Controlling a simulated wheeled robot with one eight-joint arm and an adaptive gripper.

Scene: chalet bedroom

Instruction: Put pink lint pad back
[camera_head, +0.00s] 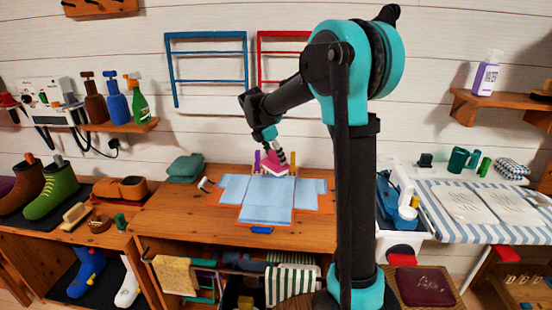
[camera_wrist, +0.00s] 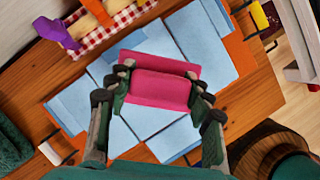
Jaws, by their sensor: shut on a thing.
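The pink lint pad (camera_wrist: 160,87) is between the fingers of my gripper (camera_wrist: 160,92) in the wrist view. My gripper is shut on it, with a finger at each side. In the head view the pink pad (camera_head: 273,165) hangs at the end of my arm, below my gripper (camera_head: 271,160), above the back of the wooden table. Light blue folded cloth (camera_head: 265,202) lies spread flat on an orange mat beneath it. I cannot tell whether the pad touches anything below.
A basket with a red checked lining (camera_wrist: 95,35) holds a purple thing and others at the table's back. A teal folded cloth (camera_head: 185,167) and a small white roller (camera_head: 204,184) lie to the left. Bare wood (camera_head: 165,215) is clear at the left front.

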